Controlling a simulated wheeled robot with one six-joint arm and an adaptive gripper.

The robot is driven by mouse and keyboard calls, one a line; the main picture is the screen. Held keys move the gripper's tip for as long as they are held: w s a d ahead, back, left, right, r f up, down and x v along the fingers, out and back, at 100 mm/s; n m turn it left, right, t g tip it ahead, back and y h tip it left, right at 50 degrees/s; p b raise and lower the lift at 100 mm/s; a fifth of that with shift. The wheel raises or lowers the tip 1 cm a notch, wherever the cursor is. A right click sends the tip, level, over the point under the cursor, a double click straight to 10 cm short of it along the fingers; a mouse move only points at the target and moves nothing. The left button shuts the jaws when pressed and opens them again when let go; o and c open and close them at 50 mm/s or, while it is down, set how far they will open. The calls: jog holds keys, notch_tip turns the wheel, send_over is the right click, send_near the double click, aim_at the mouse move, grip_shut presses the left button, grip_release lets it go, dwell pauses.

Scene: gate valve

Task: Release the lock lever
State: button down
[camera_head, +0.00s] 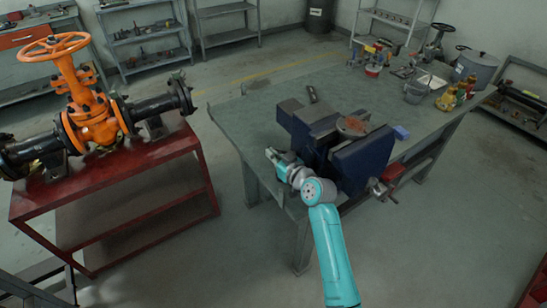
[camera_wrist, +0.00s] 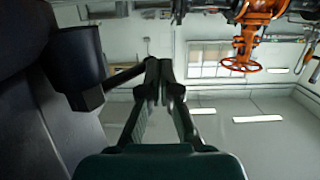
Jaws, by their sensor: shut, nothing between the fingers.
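A large dark blue vise (camera_head: 360,160) is mounted at the near edge of the workbench. My gripper (camera_head: 271,153) is just left of the vise, low beside its base. In the wrist view, my gripper (camera_wrist: 160,68) is shut and empty, fingertips together. A dark rod (camera_wrist: 125,76), apparently the lock lever, runs from a black block and round boss (camera_wrist: 76,60) on the vise's side towards the fingertips. Its end is at or beside the left finger; I cannot tell whether they touch. In the head view I cannot make out the lever.
An orange gate valve (camera_head: 88,115) stands on a red stand (camera_head: 140,180) at left. Open floor lies between stand and bench.

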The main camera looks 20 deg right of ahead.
jog(key=shift+w+m+h, duration=0.4)
jog(key=shift+m+h, duration=0.2)
jog(key=shift+h, duration=0.2)
jog(key=shift+w+d+t, duration=0.15)
jog(key=shift+w+t, duration=0.15)
jog(key=shift+w, duration=0.15)
jog(key=shift+d, duration=0.1)
jog(key=v, duration=1.2)
